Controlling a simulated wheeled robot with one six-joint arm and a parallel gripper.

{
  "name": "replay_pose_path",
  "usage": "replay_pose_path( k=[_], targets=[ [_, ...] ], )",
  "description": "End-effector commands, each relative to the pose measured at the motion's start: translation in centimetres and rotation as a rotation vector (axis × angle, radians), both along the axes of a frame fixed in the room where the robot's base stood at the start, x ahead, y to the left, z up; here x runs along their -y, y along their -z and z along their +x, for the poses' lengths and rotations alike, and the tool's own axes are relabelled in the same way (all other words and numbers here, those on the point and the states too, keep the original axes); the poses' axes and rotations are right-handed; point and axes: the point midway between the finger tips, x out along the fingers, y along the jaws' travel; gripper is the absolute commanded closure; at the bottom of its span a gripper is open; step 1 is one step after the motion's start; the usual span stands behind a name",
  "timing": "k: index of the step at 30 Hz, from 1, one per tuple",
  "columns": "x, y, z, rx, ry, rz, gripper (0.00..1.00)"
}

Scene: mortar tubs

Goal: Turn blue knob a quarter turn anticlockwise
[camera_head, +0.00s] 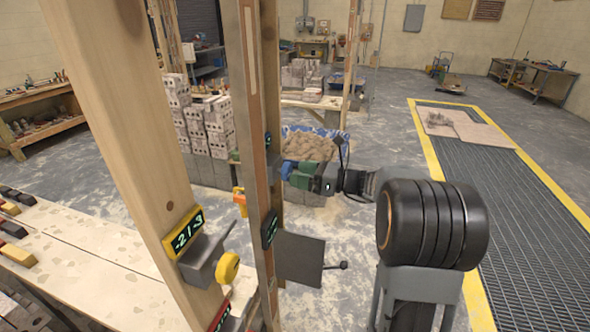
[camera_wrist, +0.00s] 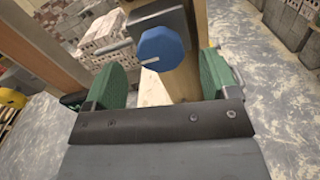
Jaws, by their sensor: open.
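The blue knob (camera_wrist: 160,48) is a faceted disc on a dark box fixed to a wooden post. A short white mark shows at its lower left edge. In the wrist view it sits ahead of my gripper (camera_wrist: 166,78), between the lines of the two green fingers and slightly beyond their tips. The fingers are apart with nothing between them, and I see no contact with the knob. In the head view my gripper (camera_head: 303,174) is beside the post, with a blue patch (camera_head: 287,169) at its tips that looks like the knob.
Near posts carry a yellow knob (camera_head: 228,267), an orange-yellow fitting (camera_head: 240,200) and a green-lit display (camera_head: 187,231). A grey plate (camera_head: 300,258) juts out below my gripper. Stacked blocks (camera_head: 205,125) and a tub of sandy material (camera_head: 312,143) stand behind. Open floor lies to the right.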

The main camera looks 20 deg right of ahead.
Motion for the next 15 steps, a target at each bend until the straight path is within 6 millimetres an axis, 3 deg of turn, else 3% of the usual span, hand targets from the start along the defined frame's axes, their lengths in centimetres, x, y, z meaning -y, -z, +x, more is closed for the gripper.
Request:
replay_pose_path(
  k=[6, 15],
  targets=[
    [-1.5, 0.0, 1.0, 0.001, -0.001, 0.000, 0.20],
    [-1.9, 0.0, 1.3, 0.000, 0.000, -0.001, 0.20]
  ],
)
